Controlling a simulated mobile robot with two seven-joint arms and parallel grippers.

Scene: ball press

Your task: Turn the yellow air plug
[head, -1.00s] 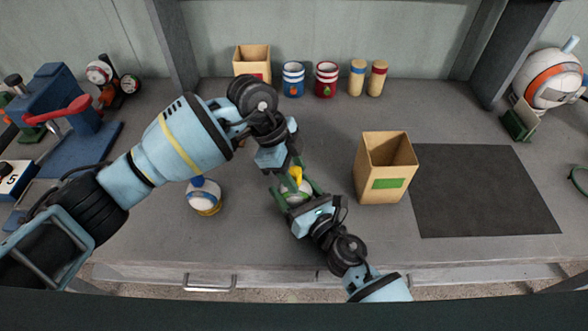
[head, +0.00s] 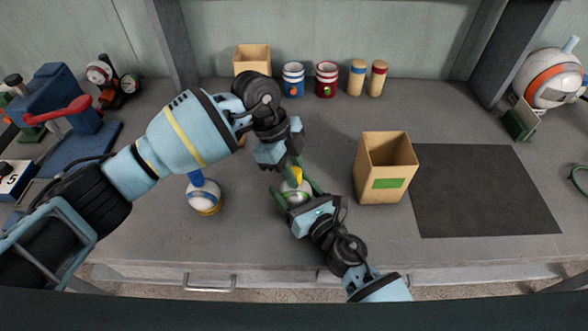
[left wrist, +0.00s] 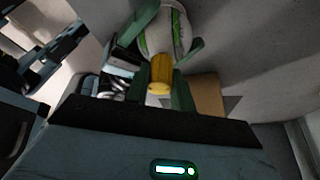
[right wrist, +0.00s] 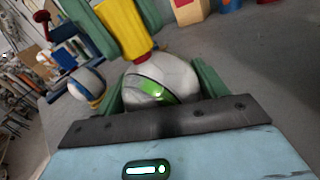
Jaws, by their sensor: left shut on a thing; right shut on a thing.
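The yellow air plug (head: 297,173) stands up from the top of a white ball with a green stripe (right wrist: 160,78). In the right wrist view the yellow plug (right wrist: 122,25) has a red part at its base, touching the ball. My left gripper (head: 292,165) comes from above, its green fingers shut on the plug's sides. It also shows in the left wrist view (left wrist: 160,88). My right gripper (head: 297,193) is shut on the ball, one green finger on each side (right wrist: 160,90), holding it over the table. The plug's inner end is hidden.
A second white ball with a blue plug (head: 205,197) stands to the left. An open box with a green label (head: 383,184) stands right of my grippers, beside a dark mat (head: 480,190). Cans (head: 293,80), another box (head: 252,60) and a blue press (head: 70,110) stand farther off.

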